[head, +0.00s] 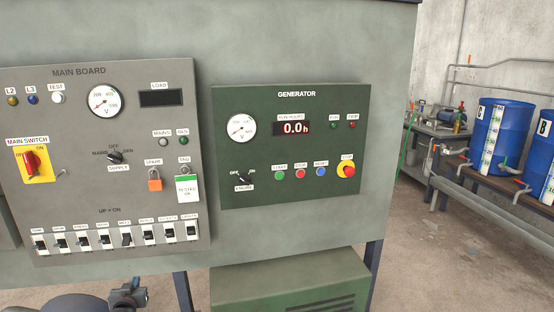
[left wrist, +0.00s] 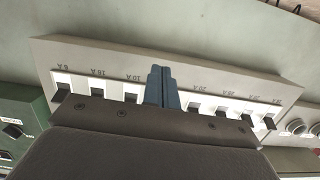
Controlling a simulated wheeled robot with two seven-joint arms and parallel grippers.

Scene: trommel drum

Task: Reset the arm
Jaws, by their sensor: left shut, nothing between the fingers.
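My left gripper (head: 128,290) is low at the bottom edge of the head view, below the grey main board (head: 140,85). In the left wrist view its blue fingers (left wrist: 162,86) are together, shut and empty, in front of the breaker row. That view shows the board upside down, and the fingers hide part of the row's middle. I cannot tell whether they touch a breaker. In the head view the row of breakers (head: 126,239) is clear of the gripper. My right gripper is not in view.
A green generator panel (head: 300,190) with a gauge, a display reading 0.0 h and buttons is right of the main board. A green cabinet (head: 290,285) stands below it. Blue barrels (head: 501,133) and a bench are at the far right. Open floor lies between.

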